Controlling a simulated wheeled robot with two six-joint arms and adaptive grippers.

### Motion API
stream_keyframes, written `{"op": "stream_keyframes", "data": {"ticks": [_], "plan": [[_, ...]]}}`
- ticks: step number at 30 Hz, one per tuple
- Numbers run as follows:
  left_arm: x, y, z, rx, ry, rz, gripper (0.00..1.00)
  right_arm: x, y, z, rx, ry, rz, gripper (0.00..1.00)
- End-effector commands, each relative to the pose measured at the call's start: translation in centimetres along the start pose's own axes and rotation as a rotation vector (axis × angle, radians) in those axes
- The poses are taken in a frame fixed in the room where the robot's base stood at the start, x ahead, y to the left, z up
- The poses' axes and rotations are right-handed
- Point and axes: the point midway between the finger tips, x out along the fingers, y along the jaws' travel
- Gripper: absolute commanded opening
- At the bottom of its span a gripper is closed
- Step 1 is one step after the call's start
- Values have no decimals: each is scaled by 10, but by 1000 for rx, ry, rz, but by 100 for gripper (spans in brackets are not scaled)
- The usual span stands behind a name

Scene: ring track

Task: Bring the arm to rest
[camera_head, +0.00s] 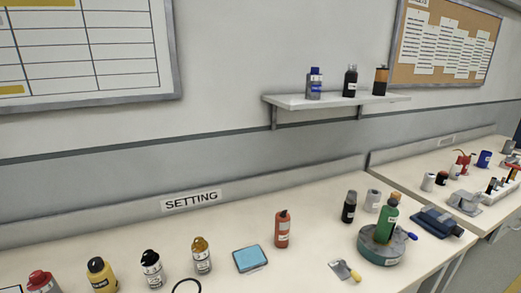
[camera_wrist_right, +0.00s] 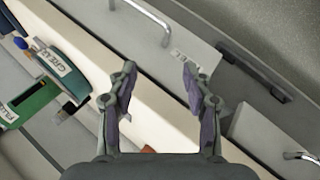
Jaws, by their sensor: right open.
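My right gripper (camera_wrist_right: 158,95) shows in the right wrist view. Its two fingers stand wide apart with nothing between them. Behind the fingers are the bench's pale front edge and grey drawer fronts (camera_wrist_right: 205,60). No arm or gripper of mine shows in the head view, so my left gripper is out of sight.
A bench (camera_head: 320,215) carries several bottles, a blue pad (camera_head: 249,258), a scraper (camera_head: 344,271) and a round grey-green base (camera_head: 380,244) with a green bottle (camera_head: 387,219). A wall shelf (camera_head: 335,101) holds three containers. Metal drawer handles (camera_wrist_right: 152,20) stick out near my right gripper.

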Motion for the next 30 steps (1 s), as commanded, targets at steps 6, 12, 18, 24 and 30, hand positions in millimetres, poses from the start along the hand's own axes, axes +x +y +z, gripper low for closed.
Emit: {"op": "stream_keyframes", "data": {"ticks": [6,12,18,24,30], "plan": [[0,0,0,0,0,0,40,-24,-70,22,473,-110,-224,50],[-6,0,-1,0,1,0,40,-8,-108,36,678,-207,-310,50],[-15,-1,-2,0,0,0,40,54,-140,55,678,-237,-319,50],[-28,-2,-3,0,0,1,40,120,-195,98,680,-280,-334,50],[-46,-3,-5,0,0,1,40,165,-286,183,682,-341,-358,50]]}}
